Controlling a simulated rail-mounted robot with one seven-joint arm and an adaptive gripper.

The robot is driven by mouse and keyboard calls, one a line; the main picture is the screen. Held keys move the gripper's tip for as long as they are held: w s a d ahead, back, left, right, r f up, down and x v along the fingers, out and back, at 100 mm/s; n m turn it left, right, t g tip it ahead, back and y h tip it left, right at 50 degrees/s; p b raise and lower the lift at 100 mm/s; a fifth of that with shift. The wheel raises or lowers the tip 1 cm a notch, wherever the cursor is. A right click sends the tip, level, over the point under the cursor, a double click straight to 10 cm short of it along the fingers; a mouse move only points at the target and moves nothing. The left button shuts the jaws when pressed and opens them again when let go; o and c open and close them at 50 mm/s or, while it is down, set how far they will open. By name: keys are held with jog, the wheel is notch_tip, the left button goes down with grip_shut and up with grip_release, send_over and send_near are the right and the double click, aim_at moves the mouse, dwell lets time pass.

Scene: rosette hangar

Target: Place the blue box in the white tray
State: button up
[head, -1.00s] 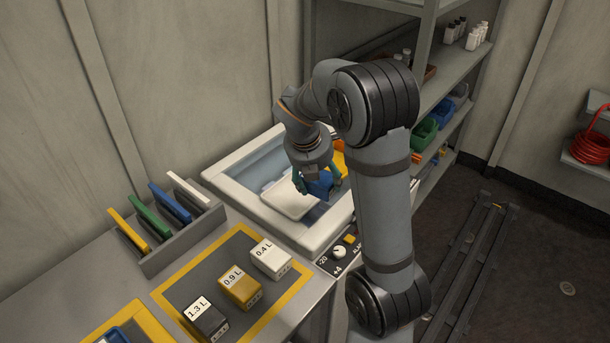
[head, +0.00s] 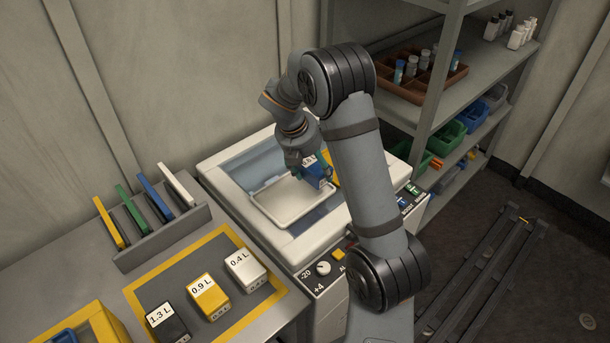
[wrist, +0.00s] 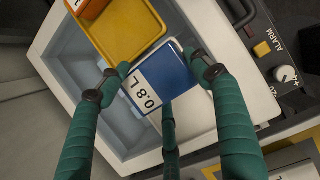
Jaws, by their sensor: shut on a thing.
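The blue box (head: 319,171), labelled 0.8 L, is held by my gripper (head: 312,168) at the right side of the white tray (head: 277,216) in the head view. In the wrist view the blue box (wrist: 165,77) sits between my teal fingers (wrist: 160,78), which are shut on it. The white tray (wrist: 200,118) shows below and right of it there. I cannot tell whether the box is above the tray or touching it. A yellow tray (wrist: 120,38) lies beside the white tray, partly hidden by my arm in the head view.
Both trays lie inside an open white-rimmed chest (head: 217,185). An orange box (wrist: 92,8) is at the yellow tray's far end. White (head: 246,270), yellow (head: 208,297) and black (head: 168,323) boxes stand on the bench, near a panel rack (head: 165,238). Shelving (head: 445,105) stands behind my arm.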

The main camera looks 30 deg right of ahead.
aim_at(304, 163)
jog(key=w, duration=0.1)
jog(key=w+a+f, duration=0.1)
jog(key=shift+w+f, duration=0.3)
jog(key=shift+w, duration=0.05)
notch_tip(304, 163, down, 4)
jog(key=shift+w+f+p, duration=0.1)
jog(key=shift+p, duration=0.25)
jog(key=shift+c, duration=0.2)
jog(key=o, duration=1.3)
jog(key=v, duration=1.2)
